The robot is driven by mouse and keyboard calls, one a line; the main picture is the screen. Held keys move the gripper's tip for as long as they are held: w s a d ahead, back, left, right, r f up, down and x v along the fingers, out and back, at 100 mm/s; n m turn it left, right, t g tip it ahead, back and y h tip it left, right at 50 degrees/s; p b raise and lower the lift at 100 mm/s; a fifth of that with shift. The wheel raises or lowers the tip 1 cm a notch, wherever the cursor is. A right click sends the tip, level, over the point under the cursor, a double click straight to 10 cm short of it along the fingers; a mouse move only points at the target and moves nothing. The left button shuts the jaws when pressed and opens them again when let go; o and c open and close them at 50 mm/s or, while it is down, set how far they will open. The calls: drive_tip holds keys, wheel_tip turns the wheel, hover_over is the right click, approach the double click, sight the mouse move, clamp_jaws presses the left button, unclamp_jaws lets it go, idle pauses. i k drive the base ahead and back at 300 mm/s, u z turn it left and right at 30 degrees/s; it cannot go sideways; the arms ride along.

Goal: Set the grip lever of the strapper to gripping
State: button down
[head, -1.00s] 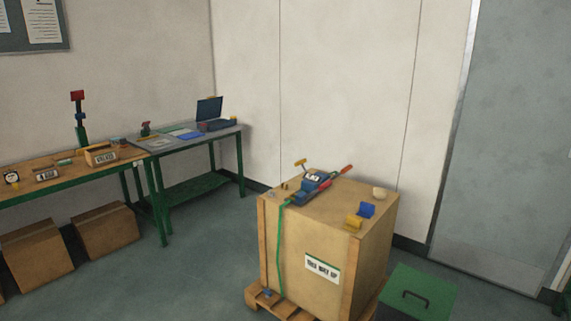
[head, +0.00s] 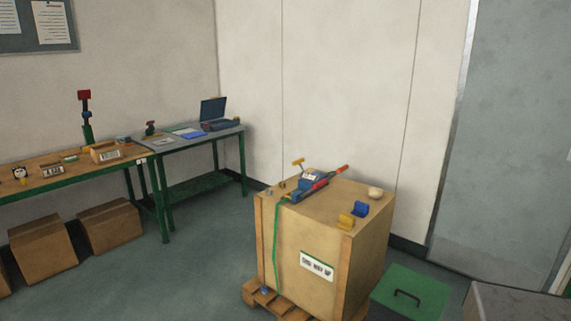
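The strapper (head: 311,183) is a blue tool with a pale top panel, lying on top of the wooden crate (head: 290,240). A red lever (head: 341,169) sticks out from it toward the upper right. A yellow-topped lever (head: 298,163) stands up at its back left. I cannot tell which is the grip lever or how it is set. A green strap (head: 276,238) runs from the strapper down the crate's front. My gripper is not in view.
The crate stands on a pallet (head: 262,297). Blue and yellow pieces (head: 352,214) and a round beige item (head: 375,193) lie on it.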

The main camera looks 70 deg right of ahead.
sight(298, 162)
drive_tip(key=z, duration=0.05)
drive_tip(key=k, duration=0.75)
drive_tip(key=z, duration=0.55)
drive_tip(key=k, duration=0.65)
drive_tip(key=z, duration=0.8)
drive_tip(key=i, duration=2.1)
drive_tip(key=u, duration=0.3)
